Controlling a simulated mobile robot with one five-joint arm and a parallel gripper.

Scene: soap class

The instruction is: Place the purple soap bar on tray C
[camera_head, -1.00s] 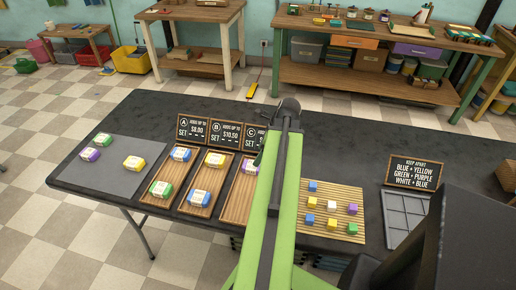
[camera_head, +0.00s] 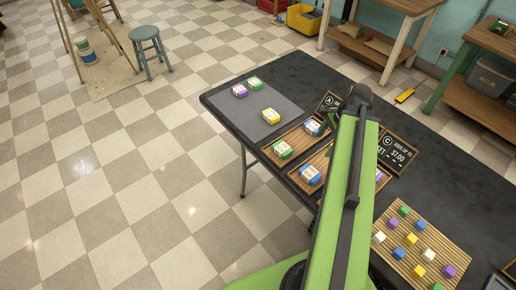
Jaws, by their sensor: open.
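A purple soap bar (camera_head: 240,91) lies on the grey mat (camera_head: 280,122) at the table's far left end, beside a green bar (camera_head: 254,83) and near a yellow bar (camera_head: 271,116). Tray C (camera_head: 384,184), below its sign (camera_head: 397,153), is mostly hidden behind my arm; a bar with a purple edge (camera_head: 379,175) shows on it. My gripper (camera_head: 329,118) is small and partly hidden beyond the arm, near the blue bar (camera_head: 313,128) on tray A. It is open, with no bar visible in it, and apart from the purple bar on the mat.
Tray A (camera_head: 299,140) also holds a green bar (camera_head: 283,149). Tray B (camera_head: 322,160) shows a blue bar (camera_head: 310,175); the rest is behind my arm. Sign A (camera_head: 328,102) stands close to my gripper. A slatted board (camera_head: 405,231) with coloured cubes lies right of the arm.

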